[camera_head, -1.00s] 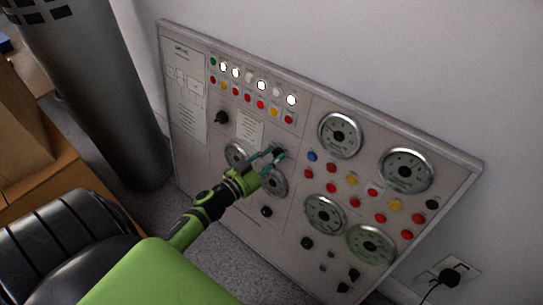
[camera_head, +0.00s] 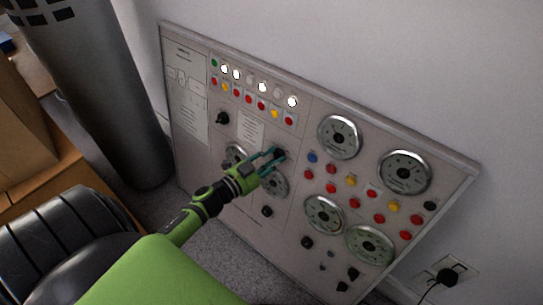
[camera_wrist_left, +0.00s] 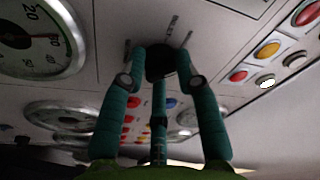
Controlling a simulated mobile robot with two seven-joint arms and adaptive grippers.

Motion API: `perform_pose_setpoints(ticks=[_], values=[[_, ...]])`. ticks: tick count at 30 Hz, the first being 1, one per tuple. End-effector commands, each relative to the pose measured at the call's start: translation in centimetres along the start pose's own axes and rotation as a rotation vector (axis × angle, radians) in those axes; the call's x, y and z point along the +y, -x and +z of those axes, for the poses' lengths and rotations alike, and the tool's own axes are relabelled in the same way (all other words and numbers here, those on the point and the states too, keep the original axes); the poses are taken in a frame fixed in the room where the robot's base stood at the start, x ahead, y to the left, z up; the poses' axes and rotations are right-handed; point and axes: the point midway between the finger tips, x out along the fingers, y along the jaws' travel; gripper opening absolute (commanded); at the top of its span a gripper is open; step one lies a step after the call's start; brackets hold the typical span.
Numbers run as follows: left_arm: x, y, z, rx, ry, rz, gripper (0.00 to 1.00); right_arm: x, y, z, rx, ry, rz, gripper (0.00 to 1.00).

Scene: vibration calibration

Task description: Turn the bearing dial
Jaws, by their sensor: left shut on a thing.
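A dark round dial (camera_wrist_left: 160,62) sits on the grey control panel (camera_head: 225,75) and shows between my fingers in the left wrist view. In the head view the dial (camera_head: 279,153) is mostly covered by the fingertips. My left gripper (camera_head: 275,158) reaches in from the lower left, its teal fingers shut on the dial. In the left wrist view the fingers of my left gripper (camera_wrist_left: 165,75) stand on either side of the dial. Small labels surround the dial but are too blurred to read. My right gripper is not in view.
Round gauges (camera_head: 339,137), red and yellow buttons (camera_head: 351,181) and black knobs (camera_head: 222,118) cover the panel around the dial. A grey cylinder (camera_head: 95,100) stands left of the panel, with cardboard boxes (camera_head: 25,130) nearer. A plug (camera_head: 447,277) sits in a wall socket at right.

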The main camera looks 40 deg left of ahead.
Motion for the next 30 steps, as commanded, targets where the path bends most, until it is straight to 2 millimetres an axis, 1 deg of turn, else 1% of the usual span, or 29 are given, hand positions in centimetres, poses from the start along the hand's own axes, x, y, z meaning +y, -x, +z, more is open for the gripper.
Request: perform_pose_setpoints(ticks=[1,2,3,12,16,20,27,30], values=[[-0.1,-0.1,-0.1,0.001,0.000,-0.002,0.40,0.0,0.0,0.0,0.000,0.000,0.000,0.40],[-0.1,-0.1,-0.1,0.001,0.000,-0.002,0.52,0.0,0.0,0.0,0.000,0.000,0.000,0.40],[-0.1,-0.1,-0.1,0.001,0.000,-0.002,0.55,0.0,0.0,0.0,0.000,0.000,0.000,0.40],[0.0,0.0,0.0,0.000,0.001,-0.001,0.55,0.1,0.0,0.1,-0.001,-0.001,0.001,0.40],[0.0,0.9,0.0,-0.001,0.002,0.000,0.55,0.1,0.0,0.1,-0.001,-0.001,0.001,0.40],[0.1,3.1,0.1,-0.002,0.003,0.002,0.55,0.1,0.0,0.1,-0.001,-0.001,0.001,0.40],[0.1,8.3,0.1,-0.003,0.002,0.001,0.55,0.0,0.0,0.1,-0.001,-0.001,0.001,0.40],[0.0,10.0,0.0,-0.001,0.002,0.000,0.55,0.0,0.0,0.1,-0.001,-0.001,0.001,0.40]])
